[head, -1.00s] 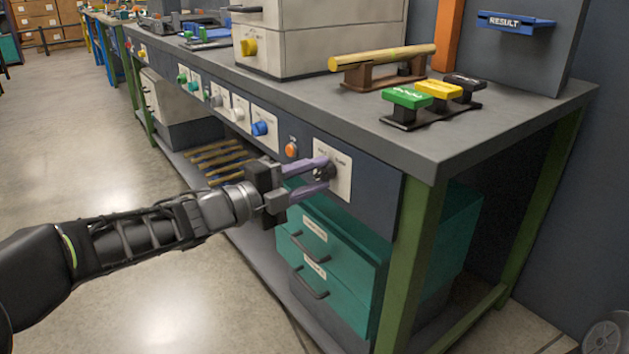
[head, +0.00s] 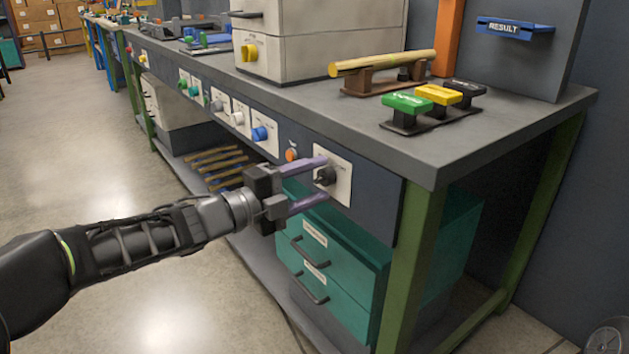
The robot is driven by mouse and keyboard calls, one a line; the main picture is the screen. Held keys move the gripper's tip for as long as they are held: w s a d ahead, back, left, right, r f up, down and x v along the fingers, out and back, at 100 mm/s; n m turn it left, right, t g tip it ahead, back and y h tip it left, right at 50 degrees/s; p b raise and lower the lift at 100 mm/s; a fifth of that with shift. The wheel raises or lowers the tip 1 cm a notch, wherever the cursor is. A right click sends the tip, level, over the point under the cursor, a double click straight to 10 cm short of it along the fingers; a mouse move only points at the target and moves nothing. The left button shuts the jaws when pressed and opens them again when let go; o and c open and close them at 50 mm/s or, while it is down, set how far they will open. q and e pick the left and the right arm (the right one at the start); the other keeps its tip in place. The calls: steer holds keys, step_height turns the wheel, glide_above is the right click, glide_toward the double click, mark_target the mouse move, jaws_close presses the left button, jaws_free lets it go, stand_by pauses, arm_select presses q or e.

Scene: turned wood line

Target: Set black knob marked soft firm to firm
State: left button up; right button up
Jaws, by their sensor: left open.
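The black knob (head: 325,176) sits on a white label plate (head: 343,181) on the front panel of the workbench. The plate's lettering is too small to read, and I cannot tell which way the knob points. My left gripper (head: 318,178) is open. Its two purple fingers reach toward the plate, one above and one below the knob's level. The knob shows between the fingertips, and the fingers do not close on it. My right gripper is not in view.
An orange button (head: 291,155) and a blue knob (head: 261,134) are left of the plate. Teal drawers (head: 325,262) stand below. On the bench top (head: 480,140) are green (head: 408,103), yellow (head: 438,94) and black (head: 466,88) push blocks and a wooden rod (head: 383,63).

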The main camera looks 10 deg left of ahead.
arm_select(q)
steer(key=p+v, duration=0.2)
steer(key=v, duration=0.5)
steer(key=shift+s, duration=0.25)
steer(key=shift+a, duration=0.15)
